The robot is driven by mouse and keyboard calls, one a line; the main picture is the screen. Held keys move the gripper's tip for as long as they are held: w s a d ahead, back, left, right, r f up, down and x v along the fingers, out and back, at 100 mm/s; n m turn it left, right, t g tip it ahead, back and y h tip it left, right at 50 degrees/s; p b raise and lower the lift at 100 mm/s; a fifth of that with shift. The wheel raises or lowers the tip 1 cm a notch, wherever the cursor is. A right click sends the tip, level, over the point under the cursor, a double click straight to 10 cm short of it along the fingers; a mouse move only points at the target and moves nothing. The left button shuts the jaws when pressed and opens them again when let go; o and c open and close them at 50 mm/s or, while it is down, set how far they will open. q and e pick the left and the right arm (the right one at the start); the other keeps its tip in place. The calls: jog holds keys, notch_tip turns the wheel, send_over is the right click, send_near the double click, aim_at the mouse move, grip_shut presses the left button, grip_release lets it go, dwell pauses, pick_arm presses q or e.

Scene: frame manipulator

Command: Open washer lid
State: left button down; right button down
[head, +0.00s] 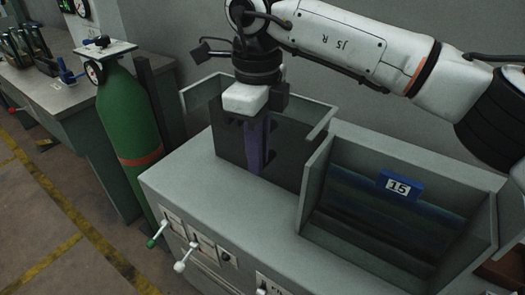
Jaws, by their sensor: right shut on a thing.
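The washer looks like a grey-green bench unit (215,215) with two raised openings in its top. Thin grey panels stand up around the left opening, one flaring out at its left (197,99); I cannot tell which of them is the lid. My right gripper (256,128) points down over this left opening. It is shut on a purple upright bar (257,148), which stands directly below it. The fingertips are partly hidden by the gripper body and in shadow. My left gripper is not in view.
The right opening (318,185) has raised walls, a dark bluish inside and a blue tag marked 15 (399,186). Levers (186,258) stick out from the front. A green gas cylinder (129,125) stands left of the unit, near a workbench (60,90). The floor at lower left is clear.

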jog(key=c, duration=1.7)
grip_release()
jog(key=shift+r, duration=0.1)
notch_tip(320, 180, up, 10)
jog(key=shift+r, duration=0.15)
